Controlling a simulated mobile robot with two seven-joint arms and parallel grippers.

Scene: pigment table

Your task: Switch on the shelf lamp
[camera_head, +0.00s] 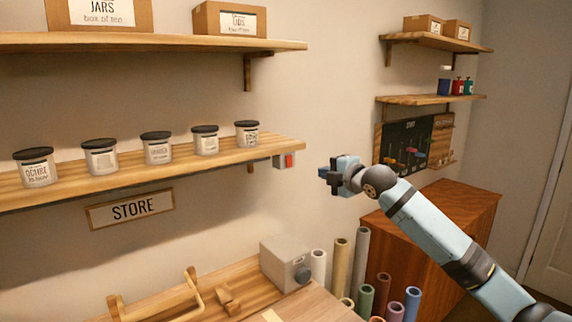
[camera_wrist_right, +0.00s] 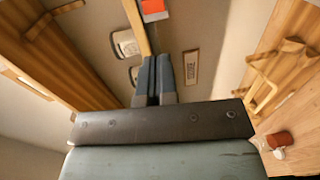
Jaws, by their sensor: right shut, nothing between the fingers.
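A small grey switch box with a red rocker (camera_head: 289,160) sits at the right end of the lower shelf (camera_head: 230,160). In the right wrist view the red rocker (camera_wrist_right: 154,7) shows at the top edge, beyond the fingertips. My right gripper (camera_head: 324,173) is shut and empty, to the right of the switch box and apart from it, its fingers pointing left. Its closed fingers also show in the right wrist view (camera_wrist_right: 157,64). The lamp itself cannot be made out. My left gripper is not in view.
Several black-lidded jars (camera_head: 157,148) stand on the lower shelf, above a STORE sign (camera_head: 131,208). Below are a grey box with a dark knob (camera_head: 286,263), rolled tubes (camera_head: 341,262) and a wooden cabinet (camera_head: 455,215). The space between gripper and switch looks clear.

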